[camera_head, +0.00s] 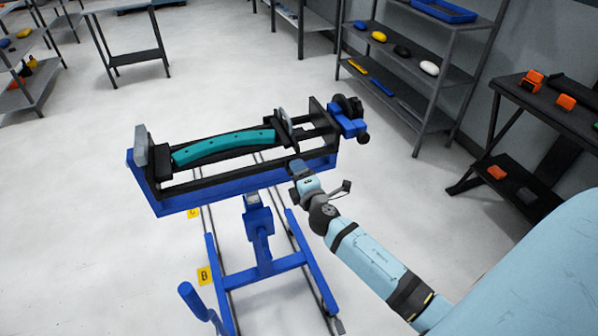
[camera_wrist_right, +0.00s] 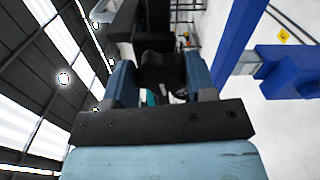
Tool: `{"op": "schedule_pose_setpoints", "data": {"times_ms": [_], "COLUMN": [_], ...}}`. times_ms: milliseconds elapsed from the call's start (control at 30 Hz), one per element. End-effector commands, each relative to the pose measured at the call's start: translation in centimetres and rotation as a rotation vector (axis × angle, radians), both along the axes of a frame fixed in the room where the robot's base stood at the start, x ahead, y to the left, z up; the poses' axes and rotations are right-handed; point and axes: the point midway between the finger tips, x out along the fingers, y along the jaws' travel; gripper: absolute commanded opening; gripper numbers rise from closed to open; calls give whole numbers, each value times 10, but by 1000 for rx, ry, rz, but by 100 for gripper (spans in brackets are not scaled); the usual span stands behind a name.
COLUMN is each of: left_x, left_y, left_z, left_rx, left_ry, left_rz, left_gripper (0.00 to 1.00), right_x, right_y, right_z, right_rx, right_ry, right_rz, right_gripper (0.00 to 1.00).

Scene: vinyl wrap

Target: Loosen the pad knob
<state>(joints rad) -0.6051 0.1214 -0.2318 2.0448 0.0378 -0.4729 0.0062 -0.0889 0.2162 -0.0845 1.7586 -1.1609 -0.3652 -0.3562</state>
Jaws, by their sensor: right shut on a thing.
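My right gripper (camera_head: 298,170) is at the near side of the blue and black clamping stand (camera_head: 250,178), below its right-hand pad (camera_head: 285,120). In the right wrist view, its two blue fingers (camera_wrist_right: 160,85) are shut on a black knob (camera_wrist_right: 160,66), which looks like the pad knob. The knob is mostly hidden by the gripper in the head view. A teal curved strip with holes (camera_head: 225,147) lies in the stand between the left pad (camera_head: 141,148) and the right pad. My left gripper is not in view.
A blue bracket with a black handwheel (camera_head: 348,112) is on the stand's right end. A blue lever (camera_head: 194,300) rises near the front. A shelf rack (camera_head: 410,70) and a dark table with orange items (camera_head: 560,110) stand at the right. The floor around is mostly clear.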

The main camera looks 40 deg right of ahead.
Motion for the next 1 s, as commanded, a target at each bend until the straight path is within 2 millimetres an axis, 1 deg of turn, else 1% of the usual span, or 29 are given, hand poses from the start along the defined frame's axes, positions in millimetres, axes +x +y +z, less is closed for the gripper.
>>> {"op": "schedule_pose_setpoints", "data": {"times_ms": [233,767,1000], "left_x": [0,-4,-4], "left_y": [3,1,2], "left_z": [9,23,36], "left_rx": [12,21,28], "left_ry": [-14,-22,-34], "left_rz": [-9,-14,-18], "left_gripper": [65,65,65], "right_x": [0,0,0], "right_y": [0,1,1], "right_z": [2,3,4], "right_rx": [-226,-717,-938], "right_ry": [56,175,227], "right_rz": [0,2,2], "right_gripper": [27,27,27]}}
